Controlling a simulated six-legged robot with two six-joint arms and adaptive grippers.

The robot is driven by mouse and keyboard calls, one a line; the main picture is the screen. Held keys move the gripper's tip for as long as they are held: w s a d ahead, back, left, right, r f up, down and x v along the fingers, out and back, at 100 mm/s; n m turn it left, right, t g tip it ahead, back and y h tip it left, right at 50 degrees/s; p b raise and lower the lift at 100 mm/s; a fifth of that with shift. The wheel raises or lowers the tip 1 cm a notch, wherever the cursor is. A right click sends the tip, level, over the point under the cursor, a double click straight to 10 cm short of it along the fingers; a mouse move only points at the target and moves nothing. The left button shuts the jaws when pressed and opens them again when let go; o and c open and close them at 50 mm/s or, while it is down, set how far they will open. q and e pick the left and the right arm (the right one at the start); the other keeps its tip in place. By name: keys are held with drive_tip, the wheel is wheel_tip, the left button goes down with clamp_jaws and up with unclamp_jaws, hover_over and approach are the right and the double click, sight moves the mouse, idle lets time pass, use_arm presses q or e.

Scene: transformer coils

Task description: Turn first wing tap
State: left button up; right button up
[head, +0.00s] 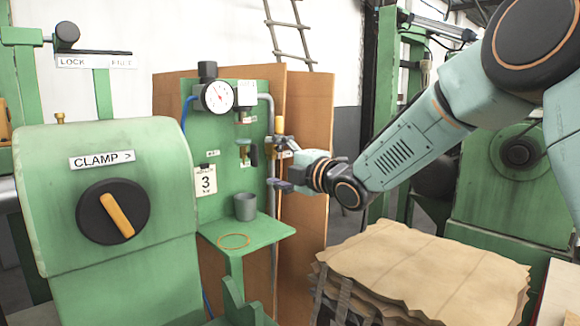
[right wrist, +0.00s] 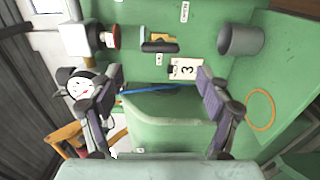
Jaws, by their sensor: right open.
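A small tap with a brass body and a dark handle (head: 250,153) is on the green panel (head: 225,130) under the gauge. What looks like the same dark handle with brass behind it (right wrist: 160,46) shows at the top of the right wrist view. I cannot tell which is the first wing tap. My right gripper (head: 280,170) is open, in front of the panel's right side; its two fingers (right wrist: 160,82) are spread with nothing held between them. My left gripper is not in view.
A pressure gauge (head: 217,96) is above the taps. A grey cup (head: 245,206) and a copper ring (head: 233,241) are on the green shelf (head: 262,231). The CLAMP housing (head: 160,220) stands at left. Stacked brown sheets (head: 420,265) lie at lower right.

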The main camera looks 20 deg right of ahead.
sight(255, 157)
drive_tip(key=v, duration=0.5)
drive_tip(key=shift+s, duration=0.1)
idle(0.4)
drive_tip(key=x, duration=1.2)
drive_tip(key=shift+f, duration=0.1)
